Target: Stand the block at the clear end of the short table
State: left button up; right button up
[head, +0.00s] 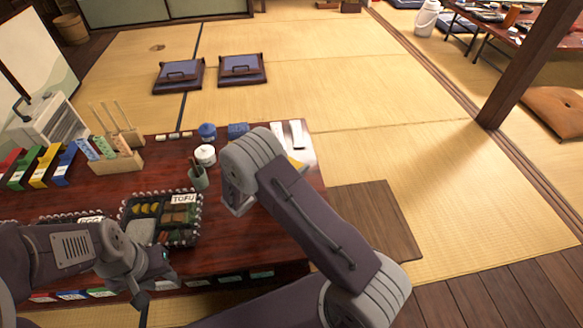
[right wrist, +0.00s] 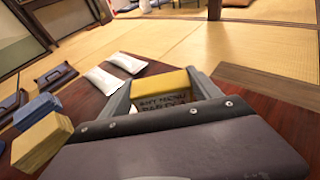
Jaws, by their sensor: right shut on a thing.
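A block with a yellow top and a dark, lettered face (right wrist: 163,84) sits between the fingers of my right gripper (right wrist: 165,98), which is shut on it. The lettering is partly readable. In the head view my right arm hides most of this gripper; a bit of yellow (head: 297,163) shows beyond it. The block is over the right end of the dark red short table (head: 312,150); I cannot tell whether it touches the top. My left gripper (head: 141,292) hangs by the table's near edge, and its finger opening does not show clearly.
Two white packets (right wrist: 111,79) lie just beyond the block. Blue (right wrist: 38,108) and yellow (right wrist: 42,141) stacks are to its left. A tofu tray (head: 160,218), a green cup (head: 198,180) and colored files (head: 42,165) fill the table's left. Tatami lies beyond its right edge.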

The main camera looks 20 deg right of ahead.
jog(key=o, duration=1.4)
jog(key=shift+c, duration=0.2)
